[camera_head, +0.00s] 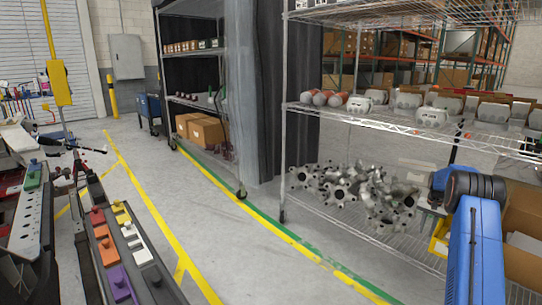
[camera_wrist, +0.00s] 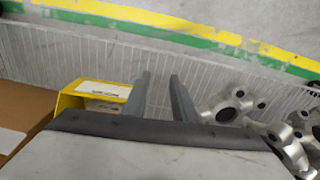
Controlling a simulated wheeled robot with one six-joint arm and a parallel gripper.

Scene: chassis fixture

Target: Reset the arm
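My gripper (camera_wrist: 162,98) shows in the wrist view with its two grey fingers apart and nothing between them. It points down over a wire shelf. Silvery metal castings (camera_wrist: 240,102) lie just right of the fingers, and a yellow bin (camera_wrist: 72,102) with a white label is just left of them. In the head view my blue arm reaches in at the right, by the lower wire shelf; the fingertips are not clear there. The pile of castings (camera_head: 355,187) lies on that shelf, left of the arm.
A cardboard box (camera_head: 522,205) stands beside my arm; the yellow bin (camera_head: 439,238) is partly hidden behind it. The upper wire shelf (camera_head: 390,122) holds white and orange-red parts above the castings. A workbench with coloured blocks (camera_head: 108,252) is at left. The floor between is clear.

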